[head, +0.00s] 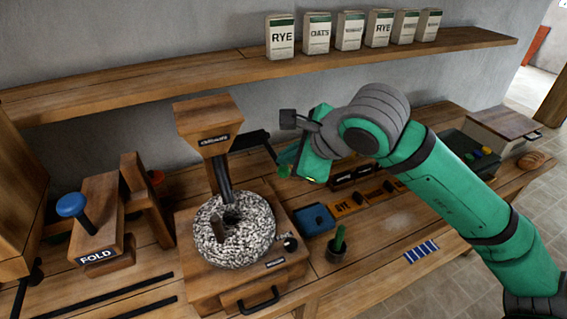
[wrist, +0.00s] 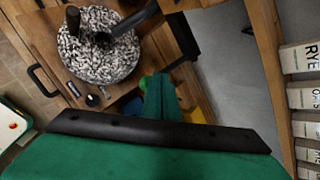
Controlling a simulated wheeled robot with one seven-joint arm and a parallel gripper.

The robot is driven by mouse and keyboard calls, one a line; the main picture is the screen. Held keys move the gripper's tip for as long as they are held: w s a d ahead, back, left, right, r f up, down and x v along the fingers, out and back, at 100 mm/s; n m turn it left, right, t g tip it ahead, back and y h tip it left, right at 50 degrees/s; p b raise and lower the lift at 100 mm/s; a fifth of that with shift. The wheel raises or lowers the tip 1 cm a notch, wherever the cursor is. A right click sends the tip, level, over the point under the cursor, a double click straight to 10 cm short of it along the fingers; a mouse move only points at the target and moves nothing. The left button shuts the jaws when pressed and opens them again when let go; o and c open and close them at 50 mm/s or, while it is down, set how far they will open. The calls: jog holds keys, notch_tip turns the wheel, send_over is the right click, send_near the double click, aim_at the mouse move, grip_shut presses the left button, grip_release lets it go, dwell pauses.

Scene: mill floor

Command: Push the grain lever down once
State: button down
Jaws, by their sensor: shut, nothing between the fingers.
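A wooden hopper (head: 207,115) with a dark label, too small to read surely, stands over a round speckled millstone (head: 252,222). A dark bar or paddle (head: 252,140) sticks out to the right of the hopper; it looks like the grain lever, but I cannot be certain. My gripper (head: 286,163) is shut and empty, right of this bar and a little lower in the picture; I cannot tell whether they touch. In the wrist view my gripper (wrist: 158,82) points toward the millstone (wrist: 98,45), with the dark chute (wrist: 135,18) above it.
A FOLD press with a blue knob (head: 71,205) stands at the left. A shelf (head: 250,72) with several grain packets runs behind.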

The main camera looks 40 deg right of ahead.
aim_at(286, 169)
jog(key=shift+f, duration=1.9)
dwell(1.9)
jog(key=shift+r, duration=0.15)
dwell(0.3)
jog(key=shift+r, duration=2.65)
jog(key=shift+w, duration=0.1)
jog(key=shift+s+r, duration=0.2)
jog(key=shift+r, duration=1.05)
notch_tip(286, 169, up, 2)
jog(key=shift+w+r, duration=0.1)
jog(key=shift+r, duration=0.15)
jog(key=shift+w, duration=0.15)
